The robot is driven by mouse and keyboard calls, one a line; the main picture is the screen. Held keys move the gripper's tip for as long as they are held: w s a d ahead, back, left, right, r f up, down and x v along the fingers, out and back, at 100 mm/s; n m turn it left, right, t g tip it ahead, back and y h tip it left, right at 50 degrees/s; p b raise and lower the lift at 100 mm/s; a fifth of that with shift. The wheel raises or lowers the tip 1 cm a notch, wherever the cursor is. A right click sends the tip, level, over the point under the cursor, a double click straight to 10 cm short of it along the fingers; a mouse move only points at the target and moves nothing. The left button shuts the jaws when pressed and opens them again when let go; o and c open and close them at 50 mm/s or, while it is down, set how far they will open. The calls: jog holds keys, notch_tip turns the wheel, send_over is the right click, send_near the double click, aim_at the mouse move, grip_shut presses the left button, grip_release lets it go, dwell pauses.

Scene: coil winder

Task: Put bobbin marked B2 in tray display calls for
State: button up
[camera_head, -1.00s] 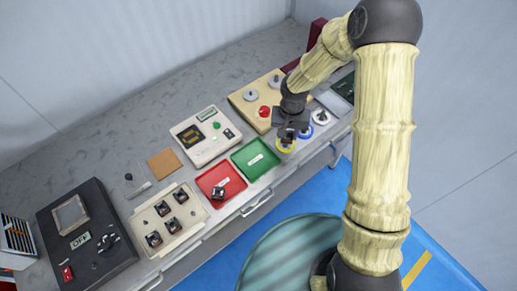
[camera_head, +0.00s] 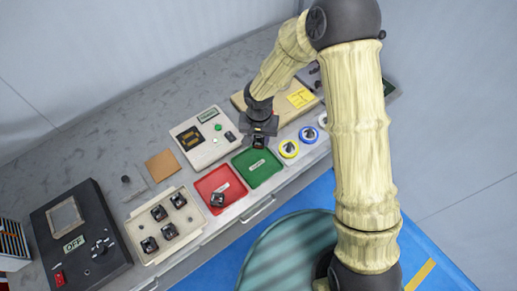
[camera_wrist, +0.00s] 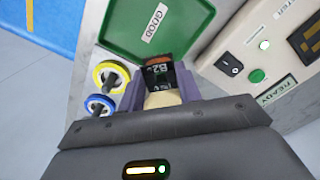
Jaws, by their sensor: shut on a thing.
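My gripper (camera_head: 259,140) is shut on a dark bobbin (camera_wrist: 160,76) with a reddish-brown end, marked B2 in the wrist view. It holds the bobbin at the back edge of the green tray (camera_head: 270,177), seemingly above it. The green tray (camera_wrist: 190,35) has a white GOOD label in the wrist view. The red tray (camera_head: 232,198) lies left of it and holds a dark bobbin (camera_head: 217,199). A grey-white unit (camera_head: 206,150) behind the trays has a black amber-lit panel (camera_wrist: 306,38), too cropped to read, and a small screen (camera_wrist: 276,90) reading READY.
A yellow spool (camera_head: 288,149) and a blue spool (camera_head: 308,134) stand right of the green tray. A beige rack (camera_head: 143,224) with several bobbins lies left of the red tray. A black box (camera_head: 75,268) reading OFF stands at far left.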

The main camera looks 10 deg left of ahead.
jog(key=shift+f, duration=0.85)
jog(key=shift+f, duration=1.9)
jog(key=shift+f, duration=0.2)
jog(key=o, duration=0.8)
jog(key=shift+r, duration=0.1)
jog(key=shift+c, duration=0.2)
jog(key=shift+r, duration=0.15)
